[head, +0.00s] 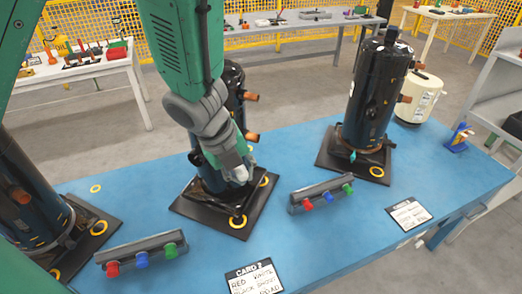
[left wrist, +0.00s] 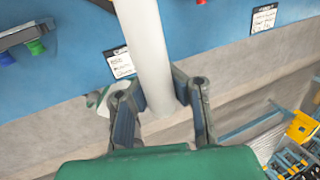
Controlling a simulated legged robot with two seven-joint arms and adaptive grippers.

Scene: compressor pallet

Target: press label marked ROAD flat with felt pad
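My left gripper (left wrist: 160,92) shows in the left wrist view with its two fingers against the sides of a pale, round-sided bar (left wrist: 150,40). Whether this bar carries the felt pad cannot be told. A white card (head: 255,280) at the front edge has handwritten lines, the last seeming to read ROAD. It also shows in the left wrist view (left wrist: 120,62). No separate ROAD label can be made out.
Black compressors stand on dark base plates on the blue table (head: 330,250), one at right (head: 372,95). Holders with red, blue and green pieces lie in front (head: 142,254) (head: 322,194). A second card (head: 408,214) and a cream canister (head: 418,97) are at right.

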